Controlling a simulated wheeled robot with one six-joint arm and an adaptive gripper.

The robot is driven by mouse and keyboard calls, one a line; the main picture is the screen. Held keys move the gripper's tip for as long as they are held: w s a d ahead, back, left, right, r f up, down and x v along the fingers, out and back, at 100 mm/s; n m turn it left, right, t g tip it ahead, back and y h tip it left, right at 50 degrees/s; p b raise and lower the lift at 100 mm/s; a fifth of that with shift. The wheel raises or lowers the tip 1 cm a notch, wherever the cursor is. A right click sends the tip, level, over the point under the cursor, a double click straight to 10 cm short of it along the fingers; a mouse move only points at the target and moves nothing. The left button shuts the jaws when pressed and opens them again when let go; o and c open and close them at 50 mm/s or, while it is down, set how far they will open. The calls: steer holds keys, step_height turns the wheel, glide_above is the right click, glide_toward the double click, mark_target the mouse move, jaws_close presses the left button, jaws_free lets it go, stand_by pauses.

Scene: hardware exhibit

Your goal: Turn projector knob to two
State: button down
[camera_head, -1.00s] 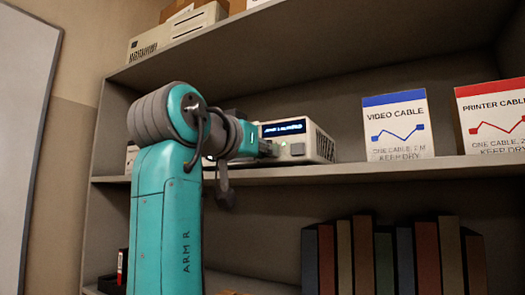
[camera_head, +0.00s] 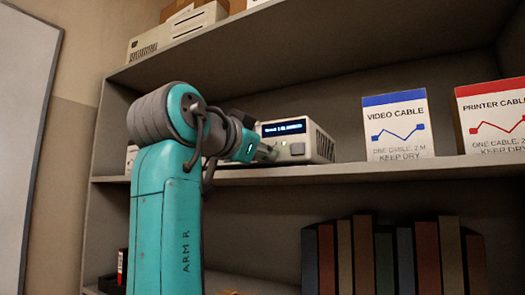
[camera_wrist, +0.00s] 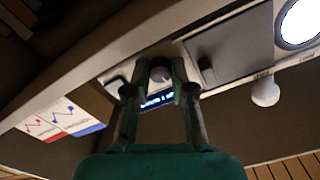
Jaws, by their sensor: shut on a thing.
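The projector is a pale box (camera_head: 322,147) on the middle shelf in the head view, with a lit blue display (camera_head: 284,128) on its front. The display text is too small to read surely. My gripper (camera_head: 272,153) reaches its front from the left. In the wrist view, which looks upside down, the dark round knob (camera_wrist: 160,70) sits between the fingertips of my gripper (camera_wrist: 158,84), which is shut on it. The display (camera_wrist: 157,98) shows between the fingers. The knob's pointer and any number marks cannot be made out.
A video cable box (camera_head: 398,125) and a printer cable box (camera_head: 492,115) stand to the right on the same shelf (camera_head: 390,170). Several books (camera_head: 395,255) stand below. The upper shelf (camera_head: 300,38) overhangs the projector. A whiteboard (camera_head: 22,120) is at the left.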

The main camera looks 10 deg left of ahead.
steer(key=m, duration=1)
steer(key=shift+m, duration=0.4)
stand_by(0.4)
steer(key=c, duration=1.3)
jaws_free()
steer(key=shift+o, duration=0.2)
steer(key=shift+s+a, duration=0.1)
steer(key=v, duration=1.1)
steer(key=shift+s, duration=0.35)
steer(key=shift+s+a, duration=0.1)
steer(key=shift+a, duration=0.05)
